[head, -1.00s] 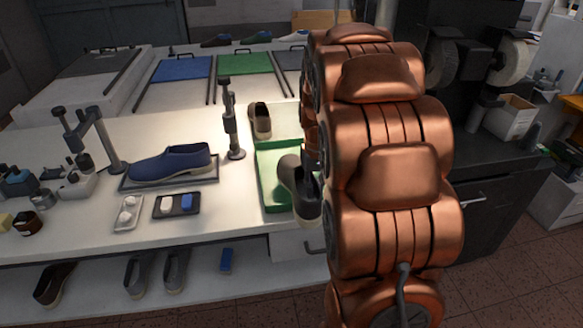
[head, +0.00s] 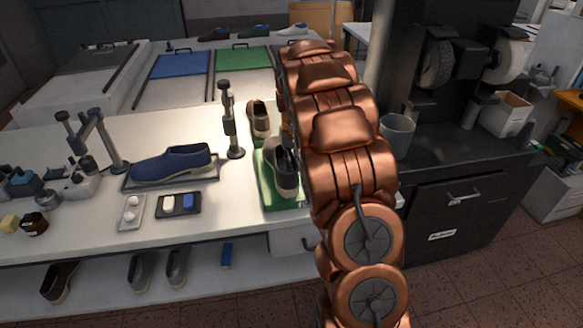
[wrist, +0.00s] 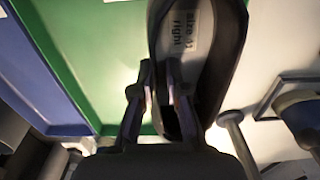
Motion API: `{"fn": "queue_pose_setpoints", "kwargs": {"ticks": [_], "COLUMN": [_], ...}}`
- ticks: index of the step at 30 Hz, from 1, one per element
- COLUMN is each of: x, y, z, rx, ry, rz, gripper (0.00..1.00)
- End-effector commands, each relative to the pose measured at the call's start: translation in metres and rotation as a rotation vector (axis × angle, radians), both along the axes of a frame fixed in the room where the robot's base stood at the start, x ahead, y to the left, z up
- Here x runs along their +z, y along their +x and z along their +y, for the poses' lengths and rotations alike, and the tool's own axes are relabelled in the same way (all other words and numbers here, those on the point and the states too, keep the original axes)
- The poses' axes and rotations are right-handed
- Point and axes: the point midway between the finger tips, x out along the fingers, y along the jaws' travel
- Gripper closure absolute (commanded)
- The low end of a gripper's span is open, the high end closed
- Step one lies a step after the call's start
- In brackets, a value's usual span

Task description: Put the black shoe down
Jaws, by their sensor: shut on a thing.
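The black shoe (head: 282,168) is dark with a paler sole edge. In the head view it is over the green tray (head: 266,201), tilted, with its toe end toward the front; I cannot tell whether it touches the tray. In the wrist view the shoe (wrist: 207,85) shows its open top and an insole label reading "size 41 right". My gripper (wrist: 158,78) is shut on the shoe's rim, one finger on each side of the wall. In the head view the gripper is mostly hidden by my copper arm.
A dark post stand (head: 230,125) is close on the left. A blue shoe (head: 172,163) lies on a flat tray further left. A grey cup (head: 396,135) is right of my arm.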

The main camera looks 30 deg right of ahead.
Motion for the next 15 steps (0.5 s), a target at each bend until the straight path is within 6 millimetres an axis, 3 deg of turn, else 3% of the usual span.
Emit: {"fn": "queue_pose_setpoints", "kwargs": {"ticks": [11,15], "x": [-0.002,-0.013], "y": [0.012,0.011], "z": [-0.002,-0.002], "rx": [0.0,-0.001], "ry": [0.003,0.003], "rz": [0.002,0.003], "gripper": [1.0,1.0]}}
